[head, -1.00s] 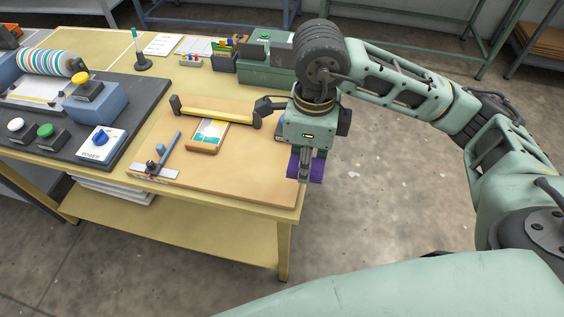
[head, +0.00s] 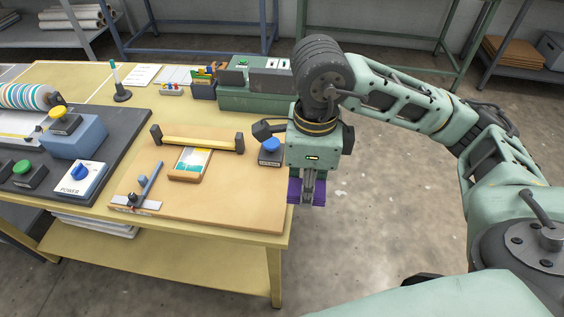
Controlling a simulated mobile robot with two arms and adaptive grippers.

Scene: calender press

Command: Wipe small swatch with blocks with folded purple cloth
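The small swatch with blocks (head: 190,164), a small framed piece with a white and teal face, lies on the tan board (head: 230,204) on the yellow table. My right gripper (head: 307,203) points down at the right edge of the board, to the right of the swatch. It is shut on the folded purple cloth (head: 294,191), which shows on both sides of the fingers. I cannot tell whether the cloth touches anything. My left gripper is not in view.
A yellow bar with dark end blocks (head: 197,142) stands just behind the swatch. A blue-topped button box (head: 270,150) is near the gripper. The board's front right is clear.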

